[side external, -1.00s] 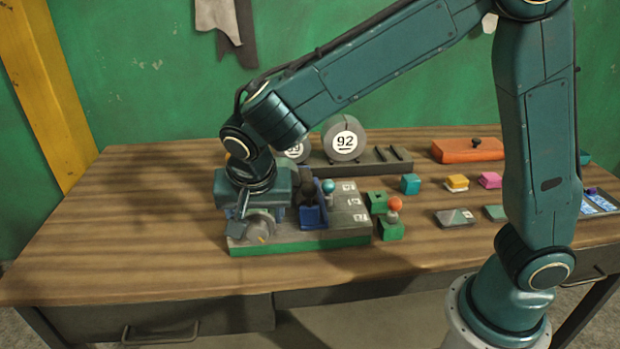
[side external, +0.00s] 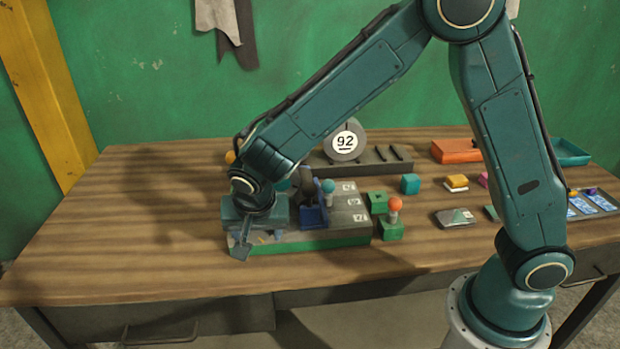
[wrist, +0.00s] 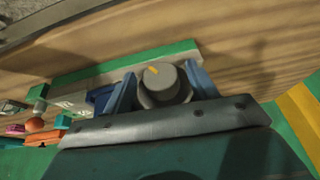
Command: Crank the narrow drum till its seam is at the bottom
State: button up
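A grey round drum with a yellow mark (wrist: 160,83) sits at the green-edged base in the wrist view. My gripper (wrist: 160,84) is open, its blue fingers on either side of it; I cannot tell whether they touch. In the side view my gripper (side external: 260,241) is low over the left end of the base (side external: 318,243) and hides this part. I cannot tell which drum is the narrow one, and no seam is clearly visible.
A blue holder with a dark lever (side external: 312,212) and a teal ball (side external: 328,186) stand just right of my gripper. Green blocks, one with an orange ball (side external: 395,205), lie further right. The table's left side (side external: 120,235) is clear.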

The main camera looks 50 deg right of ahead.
jog(key=c, duration=0.8)
jog(key=shift+w+a+n+g+h, duration=0.15)
jog(key=shift+n+g+h, duration=0.1)
jog(key=shift+g+h, duration=0.45)
jog(key=shift+w+a+n+g+h, duration=0.1)
jog(key=shift+n+g+h, duration=0.15)
jog(key=shift+g+h, duration=0.75)
jog(key=shift+h, duration=0.1)
jog(key=shift+n+g+h, duration=0.3)
jog(key=shift+g+h, duration=0.4)
jog(key=shift+h, duration=0.1)
jog(key=o, duration=1)
jog(key=shift+f, duration=0.1)
